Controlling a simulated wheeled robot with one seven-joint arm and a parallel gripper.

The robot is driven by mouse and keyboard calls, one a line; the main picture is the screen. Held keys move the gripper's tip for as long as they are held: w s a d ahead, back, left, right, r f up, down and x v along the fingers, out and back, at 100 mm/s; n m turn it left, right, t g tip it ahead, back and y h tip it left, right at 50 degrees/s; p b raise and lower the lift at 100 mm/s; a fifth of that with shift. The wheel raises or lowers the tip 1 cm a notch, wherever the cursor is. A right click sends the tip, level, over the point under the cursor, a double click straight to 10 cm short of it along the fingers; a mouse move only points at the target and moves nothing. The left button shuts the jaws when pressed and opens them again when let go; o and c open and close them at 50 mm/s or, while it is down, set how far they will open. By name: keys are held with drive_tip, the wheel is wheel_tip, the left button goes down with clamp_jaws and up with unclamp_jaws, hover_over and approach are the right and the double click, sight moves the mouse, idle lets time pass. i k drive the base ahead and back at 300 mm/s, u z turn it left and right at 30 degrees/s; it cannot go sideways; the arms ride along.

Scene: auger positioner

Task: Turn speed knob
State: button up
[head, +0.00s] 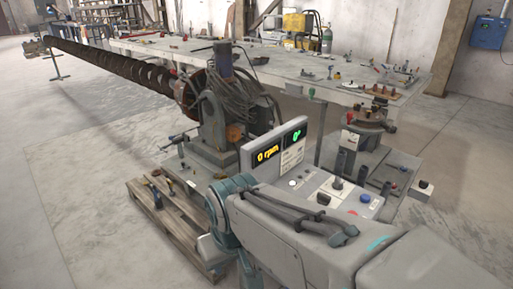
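The control box (345,200) stands in the middle right, with a grey sloped top. Its upright display panel (283,160) reads "0 rpm" in yellow and "0°" in green. I cannot tell for sure which control is the speed knob. My grey and teal arm fills the lower right foreground and covers the near part of the box. My gripper's fingers do not show.
A long dark auger (110,66) runs from the back left to the grey positioner (215,120). A long metal table (290,68) with tools stands behind. A wooden pallet (175,220) lies left of the box. Concrete floor (85,180) is clear at the left.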

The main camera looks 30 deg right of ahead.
sight(338, 185)
drive_tip(key=u, duration=1.4)
drive_tip(key=k, duration=1.25)
drive_tip(key=z, duration=1.8)
drive_tip(key=i, duration=0.45)
